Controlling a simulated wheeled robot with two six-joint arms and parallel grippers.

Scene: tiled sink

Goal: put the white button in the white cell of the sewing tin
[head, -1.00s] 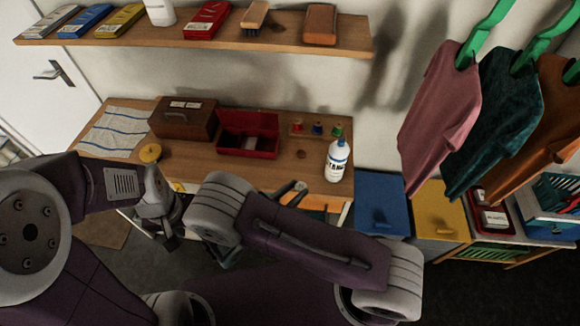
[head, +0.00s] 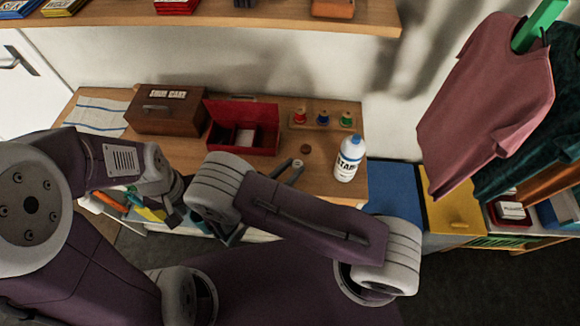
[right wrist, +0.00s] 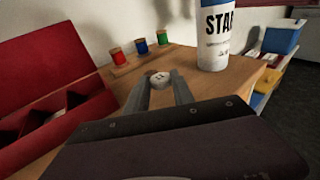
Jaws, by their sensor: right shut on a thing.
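The white button (right wrist: 159,79) is pinched between the fingertips of my right gripper (right wrist: 158,84) in the right wrist view. In the head view that gripper (head: 290,168) is at the bench's front, right of and nearer than the sewing tin; the button cannot be made out there. The sewing tin (head: 262,110) is red, with its lid open and dividers inside; it shows at the left of the right wrist view (right wrist: 62,128). A pale patch (head: 245,137) shows inside it. My left gripper (head: 172,204) is low left of the bench front, its fingers unclear.
A brown box (head: 166,110) stands left of the tin. Thread spools (head: 322,119) and a small brown disc (head: 305,149) lie to its right. A white starch bottle (head: 348,160) stands near the bench's right end. A shelf (head: 290,17) runs above.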

